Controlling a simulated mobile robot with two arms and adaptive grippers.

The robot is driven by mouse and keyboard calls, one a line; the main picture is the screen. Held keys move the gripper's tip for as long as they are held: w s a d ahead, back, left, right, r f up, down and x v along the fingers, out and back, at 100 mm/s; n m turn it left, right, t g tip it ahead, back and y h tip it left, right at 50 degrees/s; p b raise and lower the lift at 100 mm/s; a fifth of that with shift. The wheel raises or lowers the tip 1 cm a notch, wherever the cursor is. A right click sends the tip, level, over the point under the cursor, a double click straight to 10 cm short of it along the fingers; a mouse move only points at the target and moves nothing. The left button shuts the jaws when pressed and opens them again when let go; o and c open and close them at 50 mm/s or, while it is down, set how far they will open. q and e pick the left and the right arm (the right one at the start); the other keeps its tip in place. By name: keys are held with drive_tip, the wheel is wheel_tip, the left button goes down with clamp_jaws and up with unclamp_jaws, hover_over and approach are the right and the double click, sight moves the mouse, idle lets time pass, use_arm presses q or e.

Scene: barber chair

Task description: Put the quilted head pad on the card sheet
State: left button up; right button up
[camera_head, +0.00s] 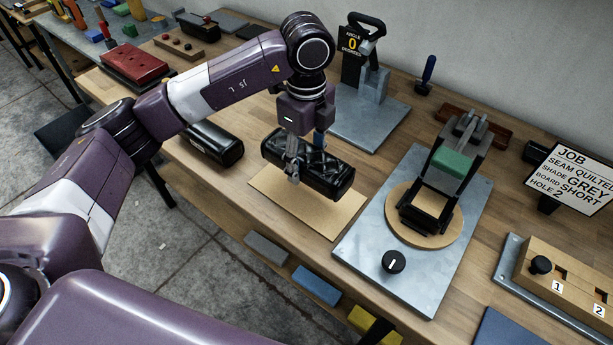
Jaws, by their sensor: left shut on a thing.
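The card sheet (295,210) is a flat tan rectangle near the front edge of the wooden bench. The quilted head pad (338,178) is a black padded roll with crossing seams. It is over the back part of the card sheet, lengthwise along it; I cannot tell whether it touches the sheet or hangs just above it. My left gripper (294,174) points down from above and is shut on the pad near its left half, hiding part of it. My right gripper is not in view.
Another black pad (212,141) lies left of the sheet, with a red tufted pad (138,65) beyond. A metal plate (428,280) with a round turntable and small chair model stands at right. A sign (575,178) reads "seam quilted, shade grey, board short, hole 2".

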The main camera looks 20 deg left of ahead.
sight(307, 190)
use_arm(q)
wheel_tip(307, 190, down, 6)
drive_tip(key=shift+r+p, duration=0.1)
drive_tip(key=shift+p, duration=0.3)
drive_tip(key=shift+f, duration=0.25)
drive_tip(key=shift+f, duration=0.1)
drive_tip(key=shift+f, duration=0.15)
drive_tip(key=o, duration=1.4)
drive_tip(key=shift+c, duration=0.2)
